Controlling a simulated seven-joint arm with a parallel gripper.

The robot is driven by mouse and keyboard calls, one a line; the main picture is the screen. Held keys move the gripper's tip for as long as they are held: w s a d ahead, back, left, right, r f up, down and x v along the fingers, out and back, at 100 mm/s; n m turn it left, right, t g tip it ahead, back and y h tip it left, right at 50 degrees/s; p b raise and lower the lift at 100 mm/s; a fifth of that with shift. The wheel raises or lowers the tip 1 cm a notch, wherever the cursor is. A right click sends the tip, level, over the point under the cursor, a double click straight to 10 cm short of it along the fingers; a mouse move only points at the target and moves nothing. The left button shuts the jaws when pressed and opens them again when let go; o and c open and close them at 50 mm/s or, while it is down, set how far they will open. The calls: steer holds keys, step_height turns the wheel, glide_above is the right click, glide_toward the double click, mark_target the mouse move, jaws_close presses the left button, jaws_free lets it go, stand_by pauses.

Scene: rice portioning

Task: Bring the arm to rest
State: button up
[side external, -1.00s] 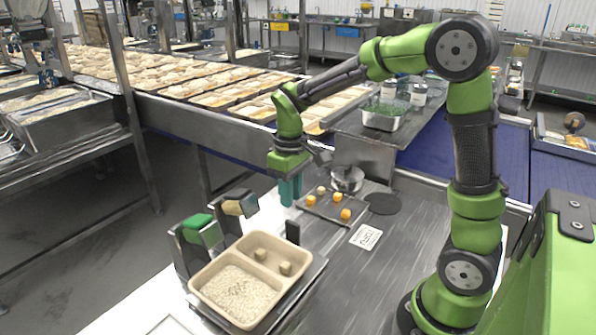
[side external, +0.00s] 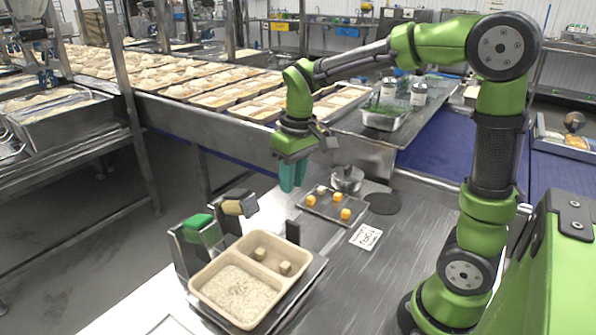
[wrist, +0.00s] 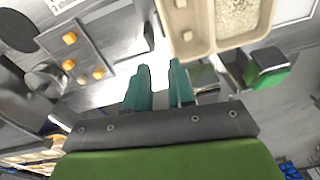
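My gripper (side external: 293,186) hangs in the air above the steel table, behind the beige portion tray (side external: 191,286) and left of the small ingredient tray. Its two teal fingers point down. In the wrist view the fingers of my gripper (wrist: 159,70) stand apart with nothing between them, so it is open and empty. The beige tray also shows at the top of the wrist view (wrist: 197,50).
A metal tray (side external: 322,209) carries several orange cubes and a paler piece. A round metal pot (side external: 346,180) and a dark disc (side external: 383,203) are nearby. Holders with a green block (side external: 198,221) and a tan block (side external: 233,208) stand beside the beige tray. A label card (side external: 366,237) lies flat.

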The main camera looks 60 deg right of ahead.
steer(key=s+a+r+m+t, duration=0.1)
steer(key=s+a+r+t, duration=0.1)
steer(key=s, duration=0.3)
steer(key=s+a+r+m+t+y, duration=0.1)
steer(key=s+a+r+t, duration=0.1)
steer(key=s, duration=0.4)
steer(key=shift+s+a+r+t+y, duration=0.3)
steer(key=shift+a+t, duration=0.4)
steer(key=shift+t, duration=0.4)
